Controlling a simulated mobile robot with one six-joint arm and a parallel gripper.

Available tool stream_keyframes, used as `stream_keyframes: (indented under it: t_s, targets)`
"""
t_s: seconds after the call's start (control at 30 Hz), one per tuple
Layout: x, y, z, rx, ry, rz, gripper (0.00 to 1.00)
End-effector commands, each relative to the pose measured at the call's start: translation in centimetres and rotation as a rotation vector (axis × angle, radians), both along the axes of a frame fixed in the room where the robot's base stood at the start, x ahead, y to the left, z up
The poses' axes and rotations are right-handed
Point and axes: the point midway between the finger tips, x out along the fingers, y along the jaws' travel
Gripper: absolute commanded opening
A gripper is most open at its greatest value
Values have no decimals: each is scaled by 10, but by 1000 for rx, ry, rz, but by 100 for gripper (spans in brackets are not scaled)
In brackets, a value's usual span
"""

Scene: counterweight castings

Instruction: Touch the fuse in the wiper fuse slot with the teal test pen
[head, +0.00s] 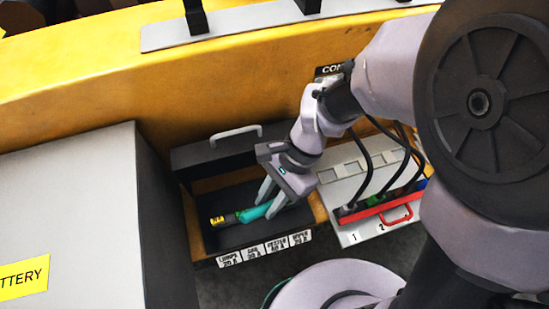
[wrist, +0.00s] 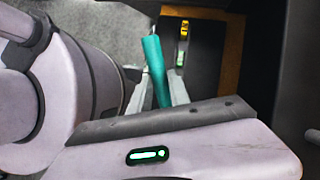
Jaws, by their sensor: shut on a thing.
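My gripper (head: 272,198) is shut on the teal test pen (head: 256,212) over the open dark fuse box (head: 225,238). In the wrist view the pen (wrist: 153,62) sits between the two fingers (wrist: 157,92). A yellow fuse (head: 217,221) shows at the left of the box, with a green one (head: 239,214) beside it, partly behind the pen. The wiper label (head: 300,238) is the rightmost on the front strip. The slot behind that label is hidden by my gripper and shadow, and I cannot see its fuse. I cannot tell whether the pen touches anything.
The box's raised lid with a pale handle (head: 236,134) stands behind. A grey connector panel (head: 345,165) with black cables and a red lever bar (head: 380,208) is close on the right. A large battery box (head: 70,190) stands on the left.

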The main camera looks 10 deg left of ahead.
Motion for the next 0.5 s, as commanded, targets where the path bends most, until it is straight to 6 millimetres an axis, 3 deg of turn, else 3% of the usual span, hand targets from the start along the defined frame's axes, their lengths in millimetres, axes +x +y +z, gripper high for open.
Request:
stream_keyframes:
  t_s: [0.5]
  targets:
    - [0,0,-7,0,0,0,0]
